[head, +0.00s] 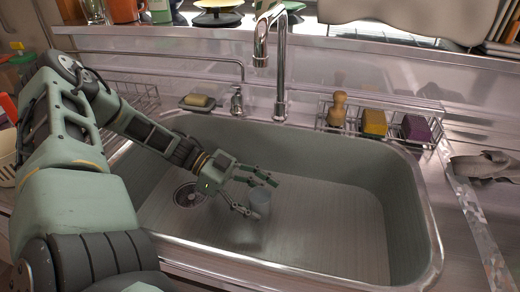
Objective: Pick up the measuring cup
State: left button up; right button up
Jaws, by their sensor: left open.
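A small grey, translucent cup (259,204), which looks like the measuring cup, is in the metal sink (345,215). My left gripper (258,196) reaches down into the sink from the left. Its fingers are spread open, one behind the cup and one at its left front side. The cup appears to be between or just beyond the fingertips. I cannot tell whether the fingers touch it. My right gripper is not in view.
A chrome faucet (281,70) rises behind the sink. A wire rack (396,125) on the back right edge holds a brush (338,108) and sponges (375,123). A soap dish (198,102) is at the back left. The sink's right side is clear.

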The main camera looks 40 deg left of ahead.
pick_arm(q)
jog(key=shift+c, duration=0.2)
jog(key=c, duration=1.6)
jog(key=shift+o, duration=0.2)
jog(key=shift+r, duration=0.1)
jog(key=shift+r, duration=0.1)
